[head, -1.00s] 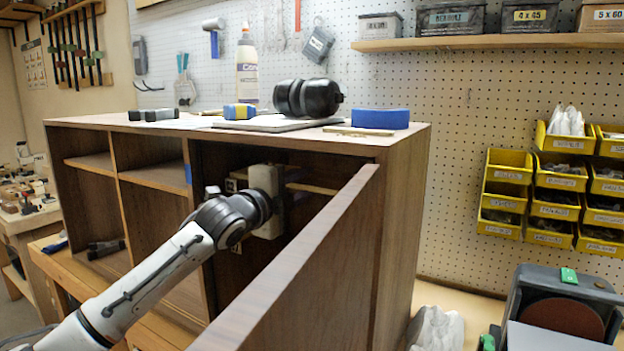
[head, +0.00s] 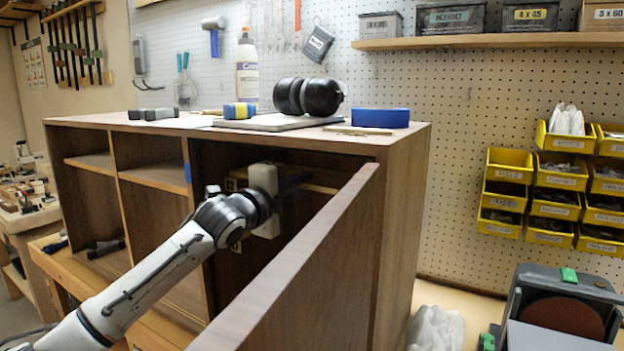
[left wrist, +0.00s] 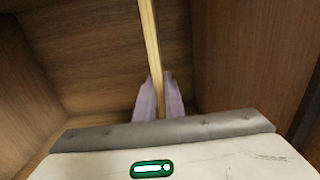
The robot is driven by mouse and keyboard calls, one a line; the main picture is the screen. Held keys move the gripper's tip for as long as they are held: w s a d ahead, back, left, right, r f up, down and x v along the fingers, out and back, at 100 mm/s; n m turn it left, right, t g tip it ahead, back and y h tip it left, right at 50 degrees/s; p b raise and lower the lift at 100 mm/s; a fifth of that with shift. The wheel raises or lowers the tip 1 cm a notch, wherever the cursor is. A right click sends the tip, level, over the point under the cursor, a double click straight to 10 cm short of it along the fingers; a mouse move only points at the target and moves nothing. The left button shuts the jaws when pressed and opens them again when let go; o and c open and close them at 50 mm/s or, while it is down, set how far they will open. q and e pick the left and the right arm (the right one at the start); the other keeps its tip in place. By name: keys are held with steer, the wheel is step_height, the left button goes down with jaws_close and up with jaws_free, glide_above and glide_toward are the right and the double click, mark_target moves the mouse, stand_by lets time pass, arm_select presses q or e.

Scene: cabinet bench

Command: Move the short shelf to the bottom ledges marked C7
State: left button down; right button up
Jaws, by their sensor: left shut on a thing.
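The short shelf shows as a pale wood edge (head: 322,188) inside the right-hand bay of the brown cabinet (head: 402,215), behind the open door. In the left wrist view its pale edge (left wrist: 150,45) runs away from me between two fingers. My left gripper (head: 290,182) is inside that bay, shut on the shelf's edge; the wrist view shows the fingertips (left wrist: 158,98) on both sides of it. Small pale marks (head: 237,246) show on the bay's inner side, too small to read. The bottom ledges are hidden by my arm and the door. My right gripper is not in view.
The open door (head: 300,265) juts toward me, close on the right of my left arm. Earmuffs (head: 308,97), a blue block (head: 380,118) and a tablet-like board (head: 275,123) lie on the cabinet top. The left bays have a shelf board (head: 165,177).

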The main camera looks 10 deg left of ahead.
arm_select(q)
steer(key=shift+r, duration=0.95)
steer(key=shift+s, duration=0.1)
steer(key=b+v, duration=0.1)
steer(key=v, duration=1.5)
stand_by(1.0)
steer(key=shift+f, duration=0.2)
step_height(320, 180, down, 15)
steer(key=b, duration=0.9)
steer(key=shift+f, duration=0.2)
stand_by(1.1)
